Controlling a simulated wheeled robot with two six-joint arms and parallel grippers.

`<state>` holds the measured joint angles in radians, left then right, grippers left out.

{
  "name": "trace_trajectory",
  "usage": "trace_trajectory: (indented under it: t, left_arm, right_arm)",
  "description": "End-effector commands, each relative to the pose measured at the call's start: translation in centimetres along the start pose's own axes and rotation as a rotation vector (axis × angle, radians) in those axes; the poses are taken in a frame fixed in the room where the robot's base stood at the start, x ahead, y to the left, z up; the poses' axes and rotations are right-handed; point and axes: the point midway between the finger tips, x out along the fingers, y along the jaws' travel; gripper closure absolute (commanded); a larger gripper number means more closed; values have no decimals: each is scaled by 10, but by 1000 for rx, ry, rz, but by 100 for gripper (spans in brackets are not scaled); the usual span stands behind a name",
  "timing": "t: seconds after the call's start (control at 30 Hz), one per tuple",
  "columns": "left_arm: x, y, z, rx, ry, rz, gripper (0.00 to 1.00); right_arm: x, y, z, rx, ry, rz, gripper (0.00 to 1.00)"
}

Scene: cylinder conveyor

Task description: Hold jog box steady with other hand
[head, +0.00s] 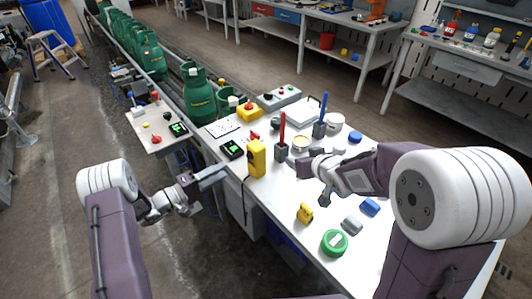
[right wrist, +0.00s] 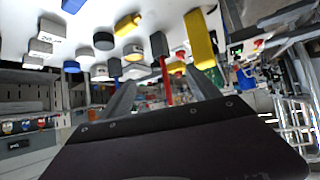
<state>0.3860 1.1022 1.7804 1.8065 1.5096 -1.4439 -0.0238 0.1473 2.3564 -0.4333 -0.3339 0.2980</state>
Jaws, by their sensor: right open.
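The yellow upright box with a dark cable, which looks like the jog box (head: 256,158), stands at the near left edge of the white table. It also shows in the right wrist view (right wrist: 200,40), beyond the fingers. My left gripper (head: 222,173) is just left of it, off the table edge, with a small gap seeming to remain. Its fingers overlap in the head view, so I cannot tell their opening. My right gripper (head: 306,166) is over the table, right of the yellow box. In the right wrist view its fingers (right wrist: 163,93) are apart with nothing held.
A red stick in a dark holder (head: 281,150) stands between the yellow box and my right gripper. Green gas cylinders (head: 198,95) line the conveyor behind.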

Motion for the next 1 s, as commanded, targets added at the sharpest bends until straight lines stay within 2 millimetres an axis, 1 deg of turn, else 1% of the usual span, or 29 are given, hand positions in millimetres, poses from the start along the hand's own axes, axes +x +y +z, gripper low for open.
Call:
trace_trajectory:
  t: [0.03,0.07,0.1,0.13,0.17,0.2,0.23,0.3,0.4,0.47,0.57,0.67,0.9,1.0]
  left_arm:
    - [0,0,0,0,0,0,64]
    - [0,0,0,0,0,0,64]
    - [0,0,0,0,-1,0,64]
    - [0,0,0,0,-1,0,64]
    - [0,0,0,0,-1,0,64]
    - [0,0,0,0,-1,0,64]
    - [0,0,0,0,-1,0,64]
    - [0,0,0,0,-1,0,64]
    - [0,0,0,0,-1,0,64]
    - [0,0,0,0,-1,0,64]
    - [0,0,0,0,-1,0,64]
    - [0,0,0,0,-1,0,64]
    - [0,0,0,0,-1,0,64]
    - [0,0,0,0,-1,0,64]
  right_arm:
    - [13,-14,-26,-44,92,-64,29]
    - [20,-24,-40,-73,149,-113,29]
    - [28,-41,-56,-111,216,-185,29]
    - [35,-54,-63,-138,256,-242,29]
    - [41,-65,-66,-164,284,-294,29]
    - [49,-75,-66,-191,299,-341,29]
    - [55,-79,-61,-206,296,-363,29]
    - [69,-81,-46,-214,266,-379,29]
    - [77,-81,-32,-200,236,-382,29]
    - [79,-80,-29,-198,229,-382,29]
    - [80,-81,-29,-197,228,-381,29]
    - [89,-85,-30,-198,227,-382,29]
    - [132,-103,-38,-198,227,-382,29]
    - [146,-109,-42,-198,228,-380,29]
